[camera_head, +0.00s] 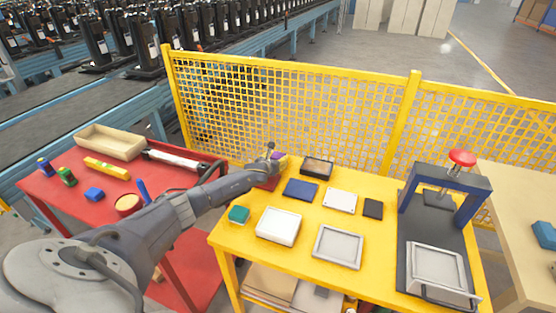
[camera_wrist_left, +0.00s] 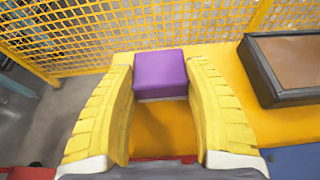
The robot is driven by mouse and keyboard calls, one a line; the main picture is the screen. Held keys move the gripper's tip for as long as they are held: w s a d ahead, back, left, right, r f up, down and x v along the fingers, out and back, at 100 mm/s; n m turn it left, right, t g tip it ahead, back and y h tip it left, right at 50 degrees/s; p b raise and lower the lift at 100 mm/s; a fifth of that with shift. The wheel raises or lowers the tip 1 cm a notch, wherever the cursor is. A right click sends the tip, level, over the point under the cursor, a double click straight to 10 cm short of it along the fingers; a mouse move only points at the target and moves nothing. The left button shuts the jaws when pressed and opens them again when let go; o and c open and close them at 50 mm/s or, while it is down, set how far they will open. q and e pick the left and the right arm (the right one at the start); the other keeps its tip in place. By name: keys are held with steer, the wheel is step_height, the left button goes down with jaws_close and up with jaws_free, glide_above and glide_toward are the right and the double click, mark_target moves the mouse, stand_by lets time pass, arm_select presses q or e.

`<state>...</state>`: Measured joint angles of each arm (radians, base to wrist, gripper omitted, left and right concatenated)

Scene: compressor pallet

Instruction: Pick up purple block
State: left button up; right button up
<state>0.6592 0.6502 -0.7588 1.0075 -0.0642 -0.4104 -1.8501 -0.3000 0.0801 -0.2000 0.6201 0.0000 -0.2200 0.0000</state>
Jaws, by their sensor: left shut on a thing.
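The purple block (camera_wrist_left: 160,72) sits between the two yellow fingertips of my left gripper (camera_wrist_left: 160,80) in the left wrist view. The fingers touch it on both sides and are shut on it. In the head view, my left gripper (camera_head: 275,162) is at the far left corner of the yellow table (camera_head: 300,247), and a small part of the purple block (camera_head: 280,157) shows there. I cannot tell whether the block rests on the table or is slightly raised. My right gripper is not in view.
A dark brown-topped tray (camera_head: 317,167) stands just right of the gripper. A yellow mesh fence (camera_head: 300,115) stands behind. A red table (camera_head: 75,205) is left.

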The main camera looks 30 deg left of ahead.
mark_target(277, 157)
arm_select(q)
steer(key=shift+r, duration=0.15)
step_height(277, 157, up, 20)
stand_by(0.7)
steer(key=shift+f, duration=0.2)
stand_by(1.5)
